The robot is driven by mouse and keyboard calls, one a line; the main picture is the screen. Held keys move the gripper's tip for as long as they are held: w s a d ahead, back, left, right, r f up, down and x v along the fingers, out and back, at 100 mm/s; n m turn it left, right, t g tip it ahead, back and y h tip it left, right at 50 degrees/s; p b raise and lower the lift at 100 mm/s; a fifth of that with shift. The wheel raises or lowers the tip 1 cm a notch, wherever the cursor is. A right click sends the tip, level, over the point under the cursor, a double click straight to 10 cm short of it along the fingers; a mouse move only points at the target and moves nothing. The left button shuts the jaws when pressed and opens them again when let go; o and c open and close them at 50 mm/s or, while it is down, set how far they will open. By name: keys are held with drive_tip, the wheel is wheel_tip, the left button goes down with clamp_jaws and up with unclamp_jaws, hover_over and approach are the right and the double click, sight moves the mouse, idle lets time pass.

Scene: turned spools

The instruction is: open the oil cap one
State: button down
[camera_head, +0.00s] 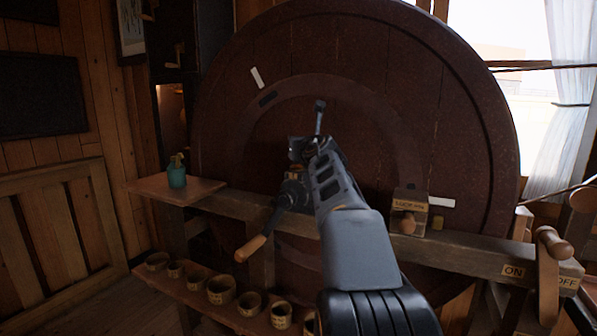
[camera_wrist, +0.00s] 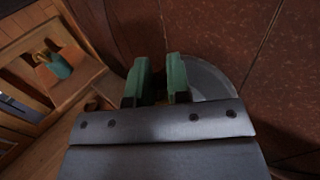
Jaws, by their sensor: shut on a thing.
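My gripper (camera_wrist: 158,80) is in front of the big dark-red wheel (camera_head: 400,70), at the machine parts near its middle. Its two green fingers are close together with a narrow dark gap between them. It is shut on a small part there, which I take to be oil cap one. The fingers and the gripper body hide most of that part, so I cannot tell whether the cap is open. A grey disc (camera_wrist: 208,80) shows behind the right finger in the wrist view. A thin dark lever (camera_head: 319,116) stands up just beyond my gripper in the head view.
A crank with a wooden handle (camera_head: 251,248) is below left of my gripper. A teal can (camera_head: 177,172) stands on a side shelf (camera_head: 150,187). Several small bowls (camera_head: 221,290) line a low shelf. A wooden ON/OFF lever (camera_head: 548,275) is at right.

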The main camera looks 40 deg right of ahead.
drive_tip(key=n+y, duration=0.1)
drive_tip(key=d+n+t+y+b, duration=0.1)
drive_tip(key=y, duration=0.1)
drive_tip(key=shift+s+f+y+b, duration=0.2)
drive_tip(key=shift+y+b, duration=0.1)
drive_tip(key=n+y, duration=0.1)
drive_tip(key=n+y+p, duration=0.1)
drive_tip(key=y, duration=0.1)
drive_tip(key=d+n+y+p, duration=0.1)
drive_tip(key=shift+s+r, duration=0.15)
drive_tip(key=shift+r, duration=0.2)
drive_tip(key=n+y+p, duration=0.2)
drive_tip(key=y, duration=0.1)
drive_tip(key=d+n+g+y+p, duration=0.1)
drive_tip(key=n+y+p, duration=0.1)
drive_tip(key=y+p, duration=0.1)
drive_tip(key=shift+r, duration=0.1)
drive_tip(key=shift+d+n+g+y+p, duration=0.25)
drive_tip(key=shift+n+g+y+p, duration=0.35)
drive_tip(key=shift+y+p, duration=0.6)
drive_tip(key=shift+f+n+y+p, duration=0.2)
drive_tip(key=shift+n+y+p, duration=0.1)
drive_tip(key=shift+n+p, duration=0.15)
drive_tip(key=shift+f, duration=0.1)
drive_tip(key=c, duration=1.1)
unclamp_jaws()
